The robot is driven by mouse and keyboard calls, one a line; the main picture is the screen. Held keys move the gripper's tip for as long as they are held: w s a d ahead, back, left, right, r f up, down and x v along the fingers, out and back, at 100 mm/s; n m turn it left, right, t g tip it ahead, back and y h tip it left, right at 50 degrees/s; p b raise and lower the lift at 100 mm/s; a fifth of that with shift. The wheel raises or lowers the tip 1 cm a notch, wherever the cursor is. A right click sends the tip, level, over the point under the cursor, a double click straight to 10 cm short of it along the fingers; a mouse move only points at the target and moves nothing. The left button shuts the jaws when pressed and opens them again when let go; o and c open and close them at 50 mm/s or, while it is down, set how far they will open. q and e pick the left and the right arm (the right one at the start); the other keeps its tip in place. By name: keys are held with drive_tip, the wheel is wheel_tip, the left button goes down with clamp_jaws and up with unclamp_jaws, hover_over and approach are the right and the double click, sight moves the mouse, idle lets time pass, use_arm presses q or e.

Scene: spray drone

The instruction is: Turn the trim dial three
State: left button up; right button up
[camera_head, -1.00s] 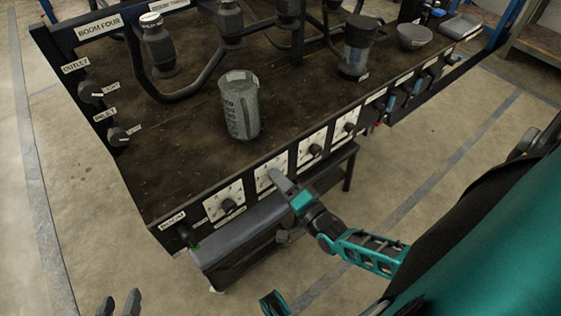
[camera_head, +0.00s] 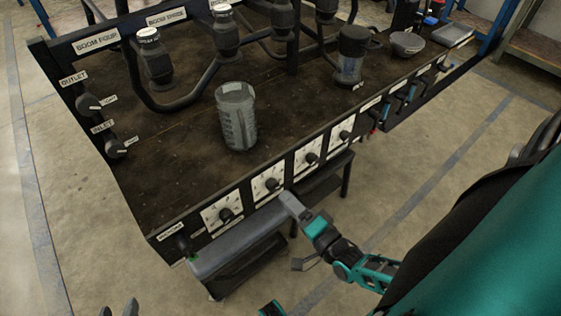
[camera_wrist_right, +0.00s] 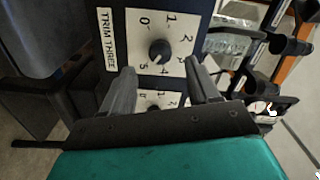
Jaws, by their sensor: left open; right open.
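The trim three dial is a black round knob (camera_wrist_right: 158,52) on a white plate numbered 0 to 5, beside a "TRIM THREE" label (camera_wrist_right: 107,38) in the right wrist view. Its exact pointer reading is unclear. In the head view it appears to be the third dial from the left (camera_head: 311,157) in the front panel row; labels there are too small to read. My right gripper (camera_head: 296,234) is open and empty in front of the panel, nearest the second dial (camera_head: 271,185). In the wrist view, trim three lies beyond its fingertips (camera_wrist_right: 160,72). My left gripper (camera_head: 119,309) is open at the bottom left edge.
Another dial (camera_wrist_right: 153,103) shows between the right fingers. A grey measuring cup (camera_head: 237,118) stands on the dark bench (camera_head: 180,165), with a dark canister (camera_head: 350,58) and a grey bowl (camera_head: 407,43) further back.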

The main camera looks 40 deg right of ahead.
use_arm(q)
drive_tip(key=shift+r, duration=0.4)
use_arm(e)
drive_tip(key=s, duration=0.7)
drive_tip(key=shift+d, duration=0.25)
use_arm(q)
drive_tip(key=shift+a+p, duration=0.1)
drive_tip(key=shift+p, duration=0.25)
wheel_tip(320, 180, up, 8)
drive_tip(key=s+a+y+p, duration=0.1)
drive_tip(key=a+p, duration=0.2)
drive_tip(key=p, duration=0.8)
drive_tip(key=shift+s+f+p, duration=0.15)
drive_tip(key=shift+s+p, duration=0.1)
drive_tip(key=shift+p, duration=0.1)
use_arm(e)
drive_tip(key=w+a+r+n+g, duration=0.1)
drive_tip(key=a+r+n+g, duration=0.6)
drive_tip(key=r+n, duration=0.8)
drive_tip(key=shift+w+a+r+n+y, duration=0.2)
drive_tip(key=shift+a+n+y, duration=0.35)
drive_tip(key=shift+a, duration=0.7)
